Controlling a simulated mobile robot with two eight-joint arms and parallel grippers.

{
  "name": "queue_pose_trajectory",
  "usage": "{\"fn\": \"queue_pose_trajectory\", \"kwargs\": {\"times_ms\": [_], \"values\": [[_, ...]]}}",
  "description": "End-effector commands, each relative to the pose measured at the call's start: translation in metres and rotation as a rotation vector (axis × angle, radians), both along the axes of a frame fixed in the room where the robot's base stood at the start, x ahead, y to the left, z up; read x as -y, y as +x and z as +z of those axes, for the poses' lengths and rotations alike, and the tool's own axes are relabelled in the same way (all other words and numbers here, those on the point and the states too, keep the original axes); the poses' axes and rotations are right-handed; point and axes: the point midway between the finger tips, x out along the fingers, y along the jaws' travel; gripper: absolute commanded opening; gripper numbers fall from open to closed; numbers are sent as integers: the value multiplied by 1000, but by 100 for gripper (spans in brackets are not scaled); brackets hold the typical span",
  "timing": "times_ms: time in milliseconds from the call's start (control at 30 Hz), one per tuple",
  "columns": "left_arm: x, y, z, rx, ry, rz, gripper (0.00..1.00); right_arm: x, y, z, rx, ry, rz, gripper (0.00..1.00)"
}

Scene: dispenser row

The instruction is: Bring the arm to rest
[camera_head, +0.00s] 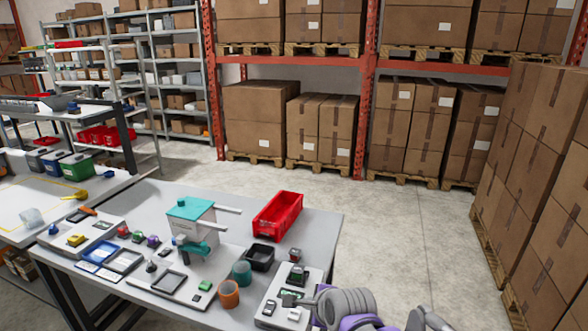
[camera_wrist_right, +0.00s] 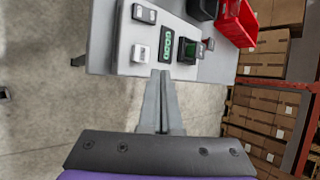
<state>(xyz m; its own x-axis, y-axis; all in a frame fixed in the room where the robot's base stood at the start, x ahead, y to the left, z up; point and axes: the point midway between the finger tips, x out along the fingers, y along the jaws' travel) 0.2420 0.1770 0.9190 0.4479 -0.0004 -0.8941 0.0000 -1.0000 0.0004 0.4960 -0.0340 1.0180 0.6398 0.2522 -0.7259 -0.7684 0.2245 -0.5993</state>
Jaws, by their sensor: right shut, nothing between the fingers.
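My right gripper (camera_head: 293,300) reaches in from the bottom of the head view, over the near right end of the grey table (camera_head: 325,228). In the right wrist view its two fingers (camera_wrist_right: 160,75) lie together, with nothing between them. The fingertips appear close to the edge of a pale panel (camera_wrist_right: 125,40); I cannot tell whether they touch it. The panel carries white switch-like parts (camera_wrist_right: 140,54), a green-marked strip (camera_wrist_right: 166,45) and a dark block with a green top (camera_wrist_right: 188,50). My left gripper is not in view.
A teal-topped dispenser (camera_head: 190,210), a red bin (camera_head: 278,214), a black tray (camera_head: 260,257) and teal and orange cups (camera_head: 229,294) stand on the table. Stacked cartons (camera_head: 530,170) stand at right. The floor (camera_head: 400,240) beyond the table is clear.

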Motion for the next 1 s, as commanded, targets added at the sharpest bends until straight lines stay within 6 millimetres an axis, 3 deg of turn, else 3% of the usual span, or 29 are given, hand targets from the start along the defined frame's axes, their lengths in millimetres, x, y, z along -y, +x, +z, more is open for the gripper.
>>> {"fn": "queue_pose_trajectory", "kwargs": {"times_ms": [100, 300, 500, 600, 800, 1000], "values": [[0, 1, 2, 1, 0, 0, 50, 34, -44, -6, 29, -226, 193, 0], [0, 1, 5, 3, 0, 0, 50, 84, -123, -29, 53, -623, 599, 0], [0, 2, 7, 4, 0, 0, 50, 121, -198, -60, 52, -945, 1019, 0], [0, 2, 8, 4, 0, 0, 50, 132, -225, -75, 49, -1050, 1186, 0], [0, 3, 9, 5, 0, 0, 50, 142, -250, -89, 46, -1146, 1364, 0], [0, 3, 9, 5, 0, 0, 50, 143, -252, -90, 47, -1155, 1382, 0]]}}
